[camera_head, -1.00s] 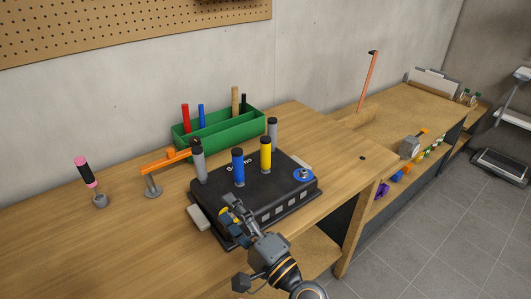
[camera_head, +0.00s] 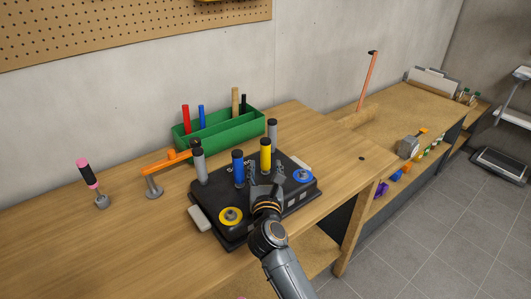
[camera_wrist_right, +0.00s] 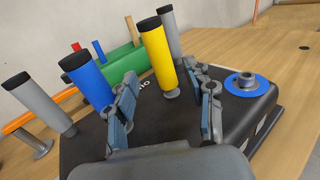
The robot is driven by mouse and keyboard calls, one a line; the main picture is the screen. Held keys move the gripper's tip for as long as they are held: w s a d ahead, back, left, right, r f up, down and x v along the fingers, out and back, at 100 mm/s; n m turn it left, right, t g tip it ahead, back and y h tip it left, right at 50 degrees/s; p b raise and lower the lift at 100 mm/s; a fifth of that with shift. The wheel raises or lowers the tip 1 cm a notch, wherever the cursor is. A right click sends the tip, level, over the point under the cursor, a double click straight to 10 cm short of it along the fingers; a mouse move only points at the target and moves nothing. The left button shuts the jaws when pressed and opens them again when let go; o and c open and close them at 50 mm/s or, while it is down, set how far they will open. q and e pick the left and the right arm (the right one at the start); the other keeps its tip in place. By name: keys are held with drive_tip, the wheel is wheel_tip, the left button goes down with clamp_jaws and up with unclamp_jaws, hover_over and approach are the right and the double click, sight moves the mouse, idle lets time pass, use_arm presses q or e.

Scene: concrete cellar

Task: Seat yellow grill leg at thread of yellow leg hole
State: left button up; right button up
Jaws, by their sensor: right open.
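The yellow grill leg (camera_head: 266,155) stands upright on the black grill body (camera_head: 215,195), with a dark cap on top. It also shows in the right wrist view (camera_wrist_right: 160,60), ahead of and between the fingers. My right gripper (camera_head: 265,182) is open over the grill body, just in front of the yellow leg; the fingers (camera_wrist_right: 165,112) do not appear to touch it. A yellow ring with a dark centre (camera_head: 230,216), the yellow leg hole, lies at the front left corner of the body. A blue ring (camera_head: 302,176) is at the right corner. My left gripper is not visible.
A blue leg (camera_head: 238,168) and two grey legs (camera_head: 199,165) (camera_head: 272,133) stand close to the yellow one. A green caddy (camera_head: 222,130) is behind. An orange bar on a stand (camera_head: 165,162) and a pink-black tool (camera_head: 87,173) are at left. Bare tabletop (camera_head: 80,250) lies front left.

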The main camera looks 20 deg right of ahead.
sight(266, 159)
drive_tip(key=shift+p+x, duration=0.4)
drive_tip(key=shift+x, duration=2.75)
drive_tip(key=shift+s+d+f, duration=0.1)
drive_tip(key=shift+f, duration=0.05)
drive_tip(key=shift+c, duration=0.2)
clamp_jaws()
